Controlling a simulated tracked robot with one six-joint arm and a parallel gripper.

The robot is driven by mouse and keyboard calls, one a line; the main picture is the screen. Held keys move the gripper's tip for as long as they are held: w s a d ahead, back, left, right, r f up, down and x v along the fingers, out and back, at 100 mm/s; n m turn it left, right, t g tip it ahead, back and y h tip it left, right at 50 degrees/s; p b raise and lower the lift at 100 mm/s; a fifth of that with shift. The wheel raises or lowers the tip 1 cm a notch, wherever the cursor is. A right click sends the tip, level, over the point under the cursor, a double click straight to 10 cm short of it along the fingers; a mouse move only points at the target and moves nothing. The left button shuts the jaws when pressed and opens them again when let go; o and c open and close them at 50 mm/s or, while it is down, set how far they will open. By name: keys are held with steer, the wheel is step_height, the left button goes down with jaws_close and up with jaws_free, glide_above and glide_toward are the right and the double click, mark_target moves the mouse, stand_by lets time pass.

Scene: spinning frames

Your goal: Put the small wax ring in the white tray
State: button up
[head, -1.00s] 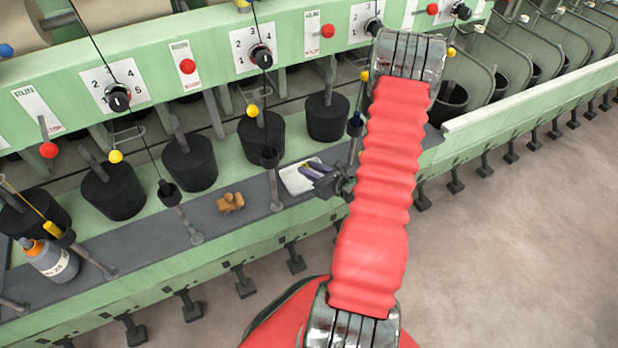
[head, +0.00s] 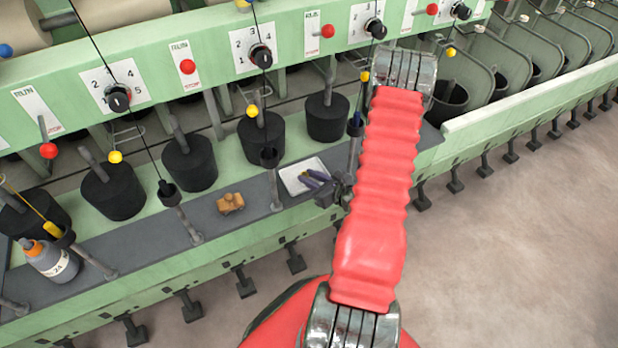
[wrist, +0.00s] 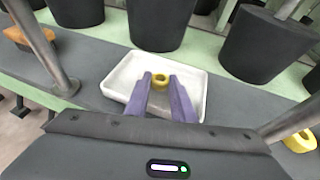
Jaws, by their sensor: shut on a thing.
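The white tray (wrist: 122,78) lies on the grey shelf below my gripper in the wrist view; in the head view the tray (head: 292,184) is partly covered by my fingers. In the head view my gripper (head: 308,177) points left over the tray, and the ring cannot be made out.
Black cans (head: 263,137) stand behind the tray. Metal posts (wrist: 58,70) rise on both sides of it. A yellow ring-shaped thing (wrist: 300,141) shows at the lower right of the wrist view. A small wooden object (head: 230,203) and a grey bottle (head: 50,261) sit farther left.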

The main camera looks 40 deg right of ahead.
steer(key=shift+f, duration=0.25)
steer(key=shift+s+f, duration=0.2)
steer(key=shift+f, duration=0.25)
steer(key=o, duration=1)
steer(key=shift+r, duration=0.4)
steer(key=shift+s+r, duration=0.1)
steer(key=shift+r, duration=0.15)
steer(key=shift+r+v, duration=0.2)
steer(key=shift+v, duration=5.6)
